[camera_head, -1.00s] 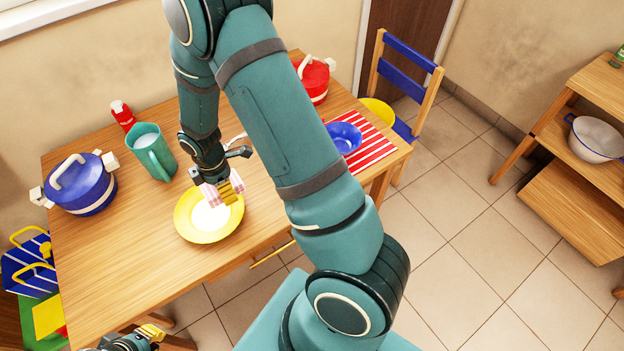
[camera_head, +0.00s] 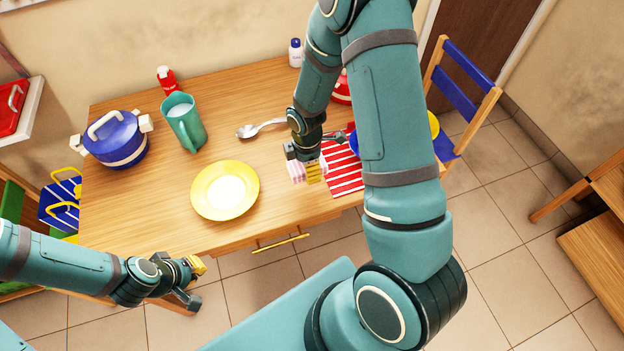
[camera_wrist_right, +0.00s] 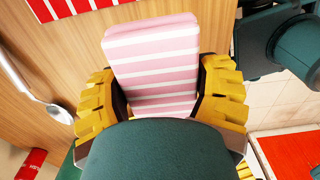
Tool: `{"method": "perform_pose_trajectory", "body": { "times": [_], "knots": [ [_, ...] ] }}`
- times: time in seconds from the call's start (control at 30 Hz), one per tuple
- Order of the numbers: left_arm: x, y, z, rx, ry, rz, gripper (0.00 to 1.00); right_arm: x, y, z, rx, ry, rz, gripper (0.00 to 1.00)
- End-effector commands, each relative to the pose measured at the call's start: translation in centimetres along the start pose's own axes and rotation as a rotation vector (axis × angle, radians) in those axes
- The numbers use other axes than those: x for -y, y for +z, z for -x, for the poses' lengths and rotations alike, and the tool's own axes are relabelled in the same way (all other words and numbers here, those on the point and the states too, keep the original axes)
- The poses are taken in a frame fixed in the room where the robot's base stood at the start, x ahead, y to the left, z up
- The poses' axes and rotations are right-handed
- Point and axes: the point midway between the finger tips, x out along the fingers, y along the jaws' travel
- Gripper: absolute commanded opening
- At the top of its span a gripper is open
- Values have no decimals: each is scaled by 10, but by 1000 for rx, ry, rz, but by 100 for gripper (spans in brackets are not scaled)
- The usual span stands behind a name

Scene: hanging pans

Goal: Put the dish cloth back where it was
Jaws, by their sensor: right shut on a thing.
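The pink-and-white striped dish cloth (camera_head: 297,172) is between the yellow fingers of my right gripper (camera_head: 311,170). It also fills the middle of the right wrist view (camera_wrist_right: 152,52), gripped from both sides by the right gripper (camera_wrist_right: 158,100). The cloth is held over the table's front part, right of the yellow plate (camera_head: 225,190) and just left of the red striped mat (camera_head: 343,172). I cannot tell whether it touches the table. My left gripper (camera_head: 190,282) is in front of the table at lower left, with its fingers apart and empty.
A spoon (camera_head: 260,129) lies behind the cloth. A blue pot (camera_head: 115,140), a teal pitcher (camera_head: 184,122) and a red bottle (camera_head: 167,79) stand at the left and back. My right arm hides part of the mat and the blue bowl. The front-left tabletop is clear.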

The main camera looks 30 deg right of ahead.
Motion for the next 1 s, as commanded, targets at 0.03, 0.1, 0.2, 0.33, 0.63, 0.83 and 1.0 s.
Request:
{"method": "perform_pose_trajectory", "body": {
  "times": [0.03,0.1,0.2,0.33,0.63,0.83,1.0],
  "knots": [
    [1,1,-2,2,0,0,0,0,0,-12,1,-4,-1,35],
    [2,2,-4,3,0,-1,0,0,0,-22,1,-2,-2,35],
    [2,2,-4,5,0,-1,0,0,0,-31,1,0,-2,35],
    [2,3,-5,6,1,-2,0,0,0,-39,1,0,-2,35],
    [3,5,-9,10,1,-3,0,0,0,-71,0,1,-2,35],
    [3,5,-9,10,1,-3,0,-1,0,-70,0,2,-2,35],
    [4,6,-12,13,1,-4,0,0,0,-74,0,1,-2,78]
  ]
}}
